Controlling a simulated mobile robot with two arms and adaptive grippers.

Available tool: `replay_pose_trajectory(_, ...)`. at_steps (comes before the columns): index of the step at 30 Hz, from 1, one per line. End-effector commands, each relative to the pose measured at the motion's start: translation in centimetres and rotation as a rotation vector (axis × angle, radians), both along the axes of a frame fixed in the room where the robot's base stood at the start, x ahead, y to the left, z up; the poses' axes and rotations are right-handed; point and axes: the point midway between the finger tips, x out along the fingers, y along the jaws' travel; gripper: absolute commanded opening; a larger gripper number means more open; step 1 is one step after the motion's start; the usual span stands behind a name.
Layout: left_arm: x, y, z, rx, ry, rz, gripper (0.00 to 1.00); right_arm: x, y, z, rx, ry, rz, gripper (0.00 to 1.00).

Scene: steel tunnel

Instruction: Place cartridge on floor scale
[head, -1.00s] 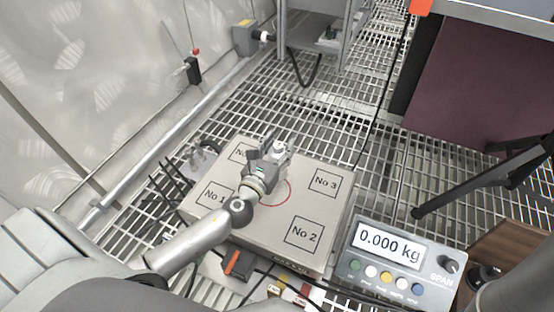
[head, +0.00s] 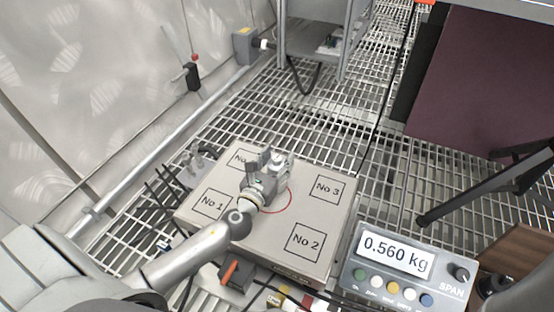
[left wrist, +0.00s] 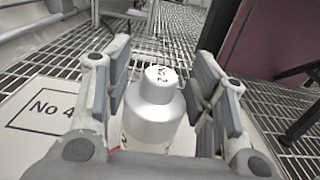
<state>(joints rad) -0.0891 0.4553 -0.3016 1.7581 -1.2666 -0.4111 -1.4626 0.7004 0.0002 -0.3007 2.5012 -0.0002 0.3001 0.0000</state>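The cartridge (left wrist: 152,112), a silvery-white bottle shape with a narrower marked cap, stands upright on the floor scale between the fingers of my left gripper. In the head view my left gripper (head: 272,163) is over the middle of the scale and mostly hides the cartridge. In the left wrist view the fingers (left wrist: 160,95) are spread, with gaps on both sides of the cartridge. The floor scale (head: 262,238) is a flat beige platform with numbered squares and a red centre circle. Its display (head: 394,252) reads 0.560 kg. My right gripper is not in view.
The display unit (head: 440,284) with coloured buttons stands at the scale's front right. Metal grating (head: 330,130) surrounds the scale. Cables lie at its left. A grey metal stand (head: 320,50) is behind, and a dark purple panel (head: 470,90) stands at the right.

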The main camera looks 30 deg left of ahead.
Motion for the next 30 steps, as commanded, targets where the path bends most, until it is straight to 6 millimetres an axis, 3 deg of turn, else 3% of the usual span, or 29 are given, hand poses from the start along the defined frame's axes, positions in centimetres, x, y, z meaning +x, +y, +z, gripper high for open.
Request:
replay_pose_trajectory(3, 0.0, 0.0, 0.0, 0.000, 0.000, 0.000, 0.69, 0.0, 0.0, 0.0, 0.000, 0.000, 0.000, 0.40)
replay_pose_trajectory(15, -0.3, 0.0, 0.3, 0.000, 0.002, 0.000, 0.69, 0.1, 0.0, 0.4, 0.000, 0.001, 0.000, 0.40)
replay_pose_trajectory(20, -2.6, -0.2, 0.2, 0.001, 0.004, -0.001, 0.69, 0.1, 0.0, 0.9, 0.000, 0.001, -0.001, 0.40)
replay_pose_trajectory(30, -9.2, -0.5, 0.3, 0.002, 0.003, -0.001, 0.69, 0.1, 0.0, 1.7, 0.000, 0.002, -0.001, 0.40)
